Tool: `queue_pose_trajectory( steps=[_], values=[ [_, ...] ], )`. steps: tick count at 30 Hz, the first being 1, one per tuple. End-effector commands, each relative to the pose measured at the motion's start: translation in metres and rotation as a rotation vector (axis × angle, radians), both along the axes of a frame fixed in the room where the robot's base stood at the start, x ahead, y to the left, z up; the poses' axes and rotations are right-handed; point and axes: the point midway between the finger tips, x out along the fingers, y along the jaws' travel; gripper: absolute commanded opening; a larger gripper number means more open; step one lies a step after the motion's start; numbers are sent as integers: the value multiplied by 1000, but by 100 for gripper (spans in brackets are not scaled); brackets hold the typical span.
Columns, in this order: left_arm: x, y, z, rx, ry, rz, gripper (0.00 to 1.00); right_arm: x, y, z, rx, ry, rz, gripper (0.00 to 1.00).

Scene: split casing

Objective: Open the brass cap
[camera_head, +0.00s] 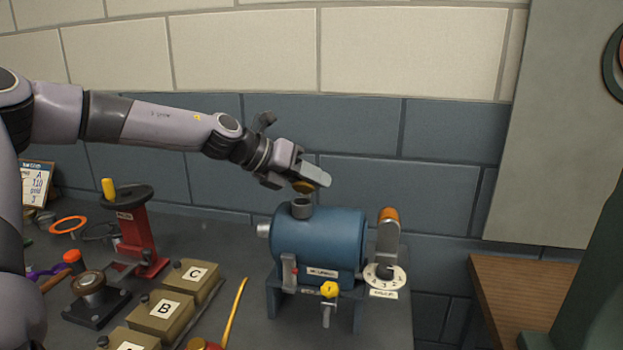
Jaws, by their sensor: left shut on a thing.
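A blue cylindrical tank (325,238) stands on the grey bench with a short grey neck (301,207) on its top left. My left gripper (306,184) is above the neck, shut on the brass cap (305,187). The cap shows as a small yellow-gold piece under the fingers, close above the neck's opening and seemingly apart from it. The fingers hide part of the cap. My right gripper is not in view.
A lever with an orange knob (389,215) and a numbered dial (385,276) stand right of the tank. A yellow knob (329,289) is on its front. Boxes labelled B (163,312) and C (190,281) and a red press (139,236) are at left.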

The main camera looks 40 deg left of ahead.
Motion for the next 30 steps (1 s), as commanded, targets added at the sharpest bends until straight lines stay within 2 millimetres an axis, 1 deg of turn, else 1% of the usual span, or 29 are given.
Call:
queue_pose_trajectory(
  steps=[18,24,30],
  values=[
    [15,9,-8,-280,512,3,0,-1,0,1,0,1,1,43],
    [18,10,-11,-355,648,2,0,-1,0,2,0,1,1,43],
    [20,11,-14,-413,749,1,0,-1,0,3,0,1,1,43]
  ],
)
